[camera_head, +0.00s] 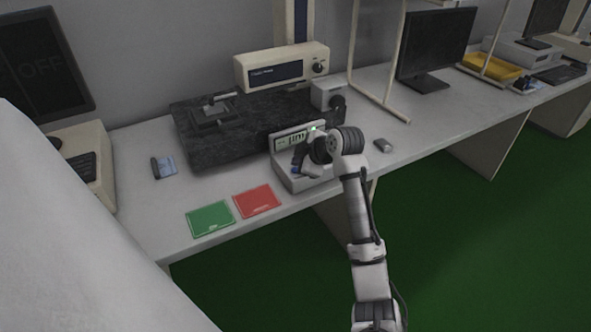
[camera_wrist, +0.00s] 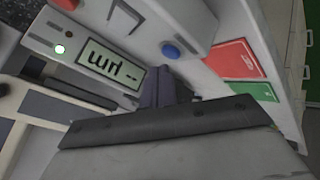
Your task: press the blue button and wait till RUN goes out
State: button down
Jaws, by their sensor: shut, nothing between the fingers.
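The measuring device (camera_head: 308,183) is a pale box with a tilted panel, near the front edge of the bench. In the head view my arm hides part of the panel.
A green card (camera_head: 211,219) and a red card (camera_head: 257,201) lie left of the device. A dark stone slab (camera_head: 205,150) with an instrument stands behind it. A small grey object (camera_head: 383,145) lies to the right.

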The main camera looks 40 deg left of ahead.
jog(key=shift+f, duration=0.35)
